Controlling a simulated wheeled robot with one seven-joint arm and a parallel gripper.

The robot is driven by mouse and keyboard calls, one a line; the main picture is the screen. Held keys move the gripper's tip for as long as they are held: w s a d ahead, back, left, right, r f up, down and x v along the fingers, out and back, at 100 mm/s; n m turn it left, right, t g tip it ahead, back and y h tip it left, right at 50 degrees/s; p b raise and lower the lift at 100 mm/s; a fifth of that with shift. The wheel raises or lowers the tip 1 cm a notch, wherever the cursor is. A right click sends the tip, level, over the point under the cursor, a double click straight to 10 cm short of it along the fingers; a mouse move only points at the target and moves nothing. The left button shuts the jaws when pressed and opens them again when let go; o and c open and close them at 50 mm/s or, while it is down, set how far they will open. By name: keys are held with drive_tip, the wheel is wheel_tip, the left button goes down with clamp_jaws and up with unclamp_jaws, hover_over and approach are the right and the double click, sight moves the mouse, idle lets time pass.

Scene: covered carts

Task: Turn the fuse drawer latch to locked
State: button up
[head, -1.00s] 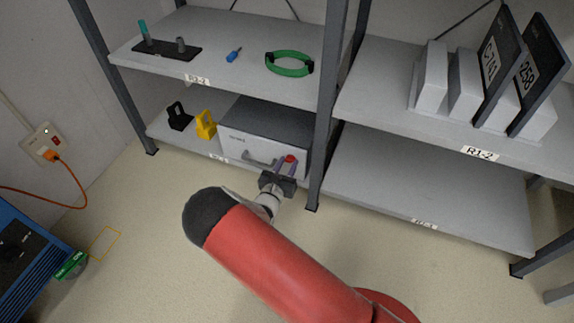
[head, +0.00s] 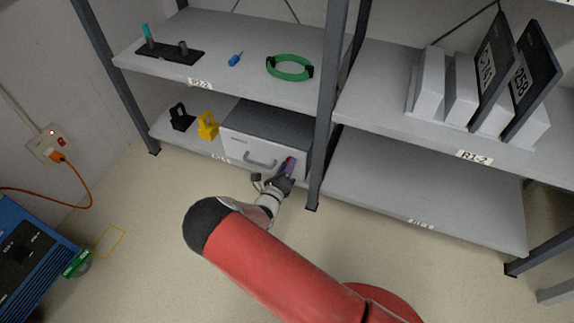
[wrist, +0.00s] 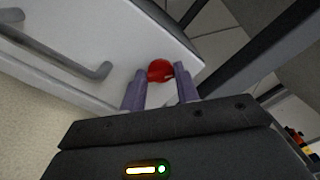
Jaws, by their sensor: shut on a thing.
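The fuse drawer is a grey-white box (head: 240,147) on the lower left shelf, with a bar handle (head: 260,161) on its front. A red latch knob (wrist: 160,70) sits near the right end of the drawer front. My gripper (head: 287,167) is at that knob. In the wrist view, the two purple-grey fingers of my gripper (wrist: 160,88) are on either side of the red knob, shut on it. The gripper looks rolled relative to the drawer front. The fingers hide part of the knob, and any lock marking is not readable.
A dark shelf post (head: 322,120) stands just right of the drawer. A yellow padlock-shaped piece (head: 207,126) and a black one (head: 181,118) stand left of it. The upper shelf holds a green ring (head: 290,67).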

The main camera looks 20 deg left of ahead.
drive_tip(key=shift+f+n+p, duration=0.1)
drive_tip(key=shift+n+p, duration=0.45)
drive_tip(key=shift+n, duration=3.25)
drive_tip(key=shift+a+n, duration=0.1)
drive_tip(key=shift+n, duration=0.2)
drive_tip(key=o, duration=1)
drive_tip(key=s, duration=0.8)
drive_tip(key=shift+a, duration=0.25)
drive_tip(key=shift+w, duration=0.1)
